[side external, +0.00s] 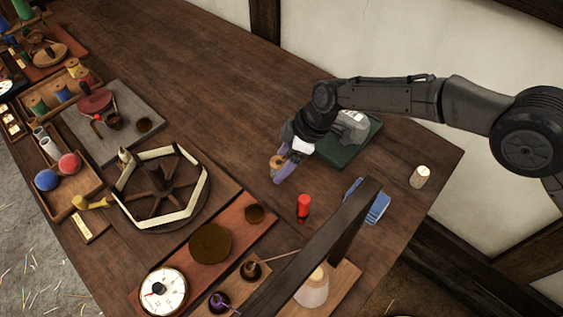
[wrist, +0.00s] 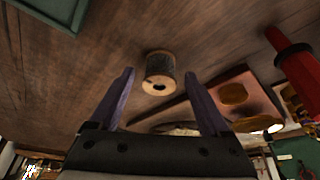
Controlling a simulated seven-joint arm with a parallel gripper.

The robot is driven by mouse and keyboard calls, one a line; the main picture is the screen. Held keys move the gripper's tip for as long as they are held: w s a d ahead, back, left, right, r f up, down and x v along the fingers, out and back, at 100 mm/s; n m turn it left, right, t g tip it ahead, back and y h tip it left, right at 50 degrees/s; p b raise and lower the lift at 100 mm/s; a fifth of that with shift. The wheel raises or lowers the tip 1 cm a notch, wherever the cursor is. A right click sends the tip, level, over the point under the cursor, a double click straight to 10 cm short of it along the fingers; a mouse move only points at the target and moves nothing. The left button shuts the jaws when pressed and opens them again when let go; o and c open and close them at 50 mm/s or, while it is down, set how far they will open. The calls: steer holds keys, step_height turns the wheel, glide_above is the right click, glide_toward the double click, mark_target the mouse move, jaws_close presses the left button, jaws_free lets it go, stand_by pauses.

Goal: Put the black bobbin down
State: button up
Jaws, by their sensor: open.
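The black bobbin (wrist: 160,70) has dark thread and pale wooden ends with a hole in the near end. In the wrist view it lies between the tips of my gripper's fingers (wrist: 159,76), with a gap on each side. In the side view only a pale wooden part of the bobbin (side external: 276,161) shows beside the purple fingers of my gripper (side external: 279,176), low over the table. My gripper is open. The fingers hide most of the bobbin in the side view, and whether it stands on the table is hard to tell.
A red spool-like piece (side external: 303,207) stands close by and also shows in the wrist view (wrist: 296,60). A dark green tray (side external: 345,150) lies behind my gripper. A blue item (side external: 376,206) and a dark beam (side external: 320,240) are at the right front. Bare table lies left of my gripper.

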steer(key=v, duration=1.1)
steer(key=s+d+r+m+t+h, duration=0.1)
steer(key=s+d+r+m, duration=0.25)
steer(key=d+r, duration=0.75)
steer(key=s+d+r+m+t+h, duration=0.15)
steer(key=s+d+r+m, duration=0.35)
steer(key=d, duration=0.9)
steer(key=s+d+f+m+t+h, duration=0.2)
steer(key=s+d+m, duration=0.5)
steer(key=s+d, duration=1.1)
steer(key=shift+s+m, duration=0.35)
steer(key=shift+s, duration=0.9)
